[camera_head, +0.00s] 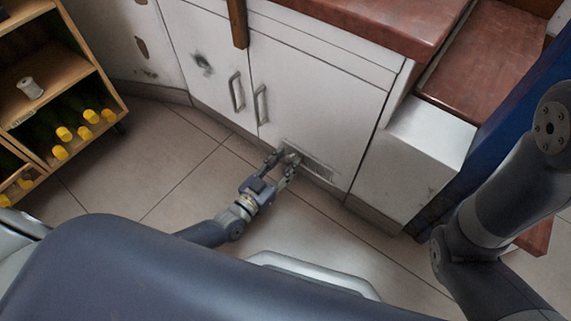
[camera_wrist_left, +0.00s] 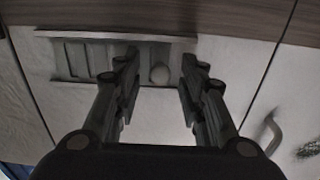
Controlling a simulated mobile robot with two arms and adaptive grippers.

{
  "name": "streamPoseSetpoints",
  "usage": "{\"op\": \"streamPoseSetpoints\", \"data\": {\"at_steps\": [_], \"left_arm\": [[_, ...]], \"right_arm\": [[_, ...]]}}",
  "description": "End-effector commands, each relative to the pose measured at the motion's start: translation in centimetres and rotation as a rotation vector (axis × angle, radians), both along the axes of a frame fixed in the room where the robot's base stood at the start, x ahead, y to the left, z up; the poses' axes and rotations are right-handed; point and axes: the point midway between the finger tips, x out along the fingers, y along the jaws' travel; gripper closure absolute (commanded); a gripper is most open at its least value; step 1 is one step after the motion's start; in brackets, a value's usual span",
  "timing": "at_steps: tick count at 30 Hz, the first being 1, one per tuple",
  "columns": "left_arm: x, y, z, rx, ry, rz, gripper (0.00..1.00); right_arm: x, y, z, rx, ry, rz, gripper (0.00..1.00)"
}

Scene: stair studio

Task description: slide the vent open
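The vent (camera_head: 318,168) is a grey slotted plate low on the right white cabinet door. In the left wrist view the vent (camera_wrist_left: 98,60) shows several upright slots on its left part, between two rails. My left gripper (camera_head: 283,157) is at the left end of the vent in the head view. The fingers hide parts of the vent. My right gripper is out of view.
Two door handles (camera_head: 237,92) (camera_head: 261,105) stand above the vent. A wooden shelf (camera_head: 52,75) with yellow-capped bottles is at the left. A white step block with a red top is at the right. The tiled floor (camera_head: 165,165) before the cabinet is clear.

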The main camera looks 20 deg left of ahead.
Motion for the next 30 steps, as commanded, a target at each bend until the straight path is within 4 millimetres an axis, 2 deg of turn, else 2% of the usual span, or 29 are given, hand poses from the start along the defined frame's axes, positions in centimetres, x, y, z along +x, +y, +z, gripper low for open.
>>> {"op": "streamPoseSetpoints", "data": {"at_steps": [10, 15, 21, 27, 30], "left_arm": [[0.4, -0.2, 0.0, 0.0, 0.001, 0.0, 0.63], [0.4, -0.1, 0.0, 0.0, 0.001, 0.0, 1.0], [0.4, 0.0, 0.0, 0.0, 0.001, 0.0, 1.0], [1.0, 1.5, 0.1, 0.002, 0.002, 0.002, 1.0], [1.0, 1.6, 0.0, 0.001, 0.001, 0.002, 1.0]], "right_arm": [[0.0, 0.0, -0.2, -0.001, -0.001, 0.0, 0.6], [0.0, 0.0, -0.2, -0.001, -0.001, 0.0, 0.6], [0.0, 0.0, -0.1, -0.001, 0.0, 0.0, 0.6], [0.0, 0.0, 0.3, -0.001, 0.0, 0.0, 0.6], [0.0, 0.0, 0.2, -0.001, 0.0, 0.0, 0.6]]}}
